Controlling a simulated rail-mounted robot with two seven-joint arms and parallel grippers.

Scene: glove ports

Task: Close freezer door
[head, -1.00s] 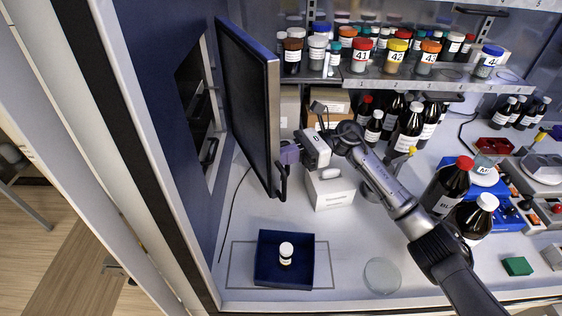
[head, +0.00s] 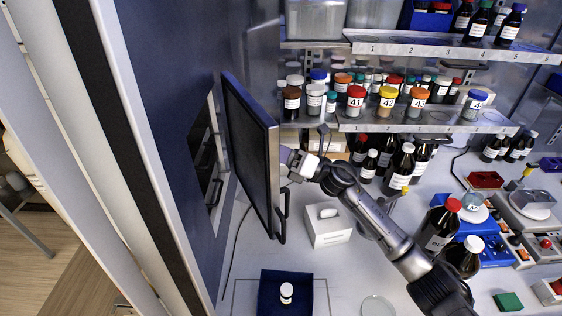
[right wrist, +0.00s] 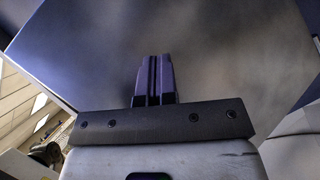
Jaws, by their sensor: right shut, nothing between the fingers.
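The freezer door (head: 250,150) stands open, swung out from the freezer opening (head: 206,150) in the dark blue left wall. Its dark inner face is toward the opening. A dark handle (head: 283,215) is on its right, outer side. My right gripper (head: 287,160) is beside that outer side, above the handle, with its fingertips partly hidden by the door edge. In the right wrist view, its shut, empty fingers (right wrist: 154,80) point at a broad grey panel, seemingly the door's outer face. I cannot tell whether they touch. My left gripper is not in view.
A white box (head: 328,232) stands below my right arm. A blue tray (head: 265,296) with a small bottle is in front. Brown bottles (head: 400,168) stand behind the arm, under a shelf of capped jars (head: 355,100). Bench between door and white box is clear.

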